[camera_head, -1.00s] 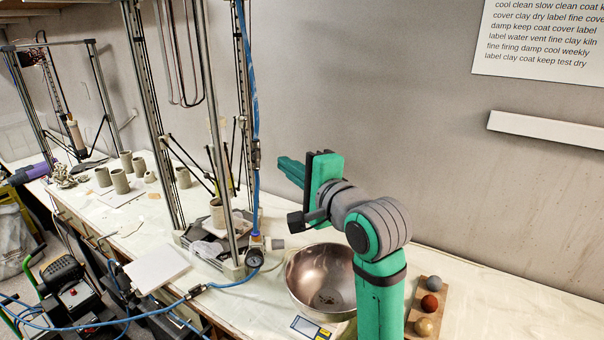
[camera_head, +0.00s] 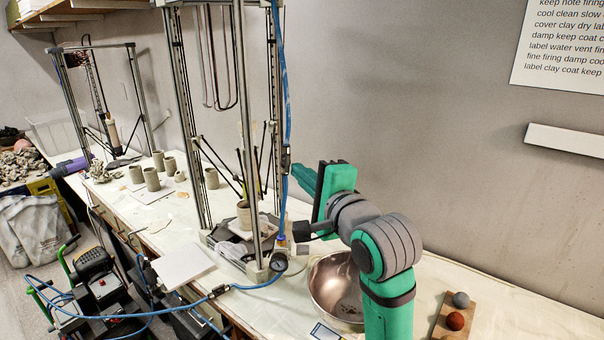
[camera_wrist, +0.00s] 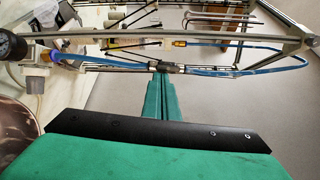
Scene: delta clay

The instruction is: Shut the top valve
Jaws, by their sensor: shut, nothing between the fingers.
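A small dark valve (camera_head: 286,160) sits in line on the upright blue hose, high on the front of the tall metal frame. It also shows in the wrist view (camera_wrist: 167,67), beyond my fingertips. My gripper (camera_head: 298,173) is just right of the valve in the head view, its green fingers together and empty. In the wrist view the shut fingers (camera_wrist: 161,82) point at the valve and nearly overlap it. I cannot tell whether they touch it. The valve's handle position is too small to make out.
A round gauge (camera_head: 279,262) hangs at the hose's lower end. A metal bowl (camera_head: 325,285) stands below my arm. A board with coloured balls (camera_head: 440,322) lies to the right. Clay cups (camera_head: 152,179) stand left of the frame (camera_head: 184,120).

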